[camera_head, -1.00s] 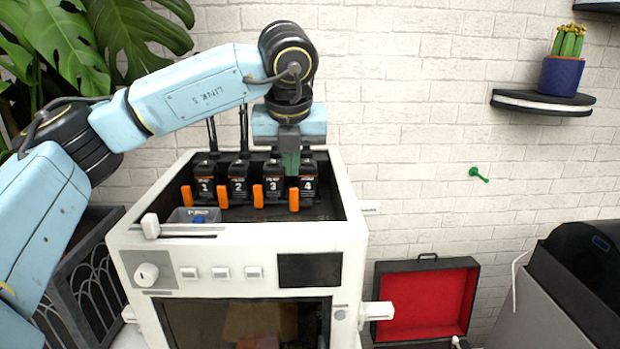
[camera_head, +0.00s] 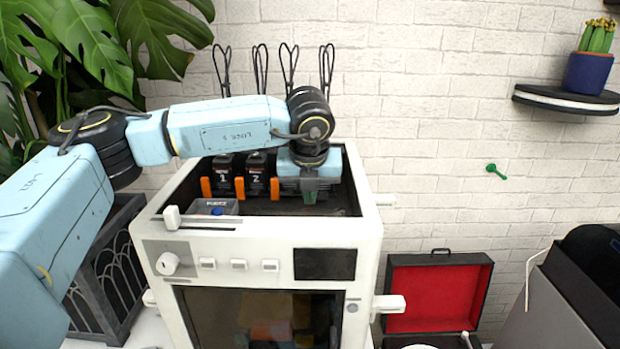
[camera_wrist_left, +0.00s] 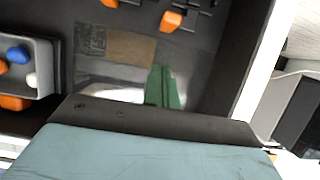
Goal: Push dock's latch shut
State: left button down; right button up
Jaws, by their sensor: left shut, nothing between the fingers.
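The printer-like machine (camera_head: 270,232) has an open top with black docks inside. Dock 1 (camera_head: 222,174) and dock 2 (camera_head: 256,176) show their numbers; my arm hides most of the others. Orange latches stand at the docks, one (camera_head: 206,187) beside dock 1, one (camera_head: 240,188) between docks 1 and 2, one (camera_head: 275,187) right of dock 2. Another shows partly behind my fingers. My left gripper (camera_head: 309,190) is shut and empty, pointing down in front of the right docks. Its green fingers (camera_wrist_left: 165,88) also show in the left wrist view, apart from an orange latch (camera_wrist_left: 172,20).
A small purge bin (camera_head: 215,207) with coloured bits sits inside at the front left; it also shows in the left wrist view (camera_wrist_left: 42,75). The machine's white rim surrounds the bay. A red-lined case (camera_head: 437,295) stands to the right. A shelf (camera_head: 565,98) is on the wall.

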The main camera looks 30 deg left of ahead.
pick_arm(q)
jog(key=shift+w+a+r+p, duration=0.1)
jog(key=shift+w+a+p, duration=0.2)
jog(key=shift+w, duration=0.25)
jog(key=shift+w+a+r+p, duration=0.1)
jog(key=shift+w+a+p, duration=0.1)
jog(key=shift+w+a, duration=0.25)
jog(key=shift+w+a+f, duration=0.15)
jog(key=shift+w+a, duration=0.15)
jog(key=shift+w, duration=0.4)
pick_arm(e)
jog(key=shift+s+r, duration=0.45)
jog(key=shift+r, duration=0.35)
jog(key=shift+a, duration=0.1)
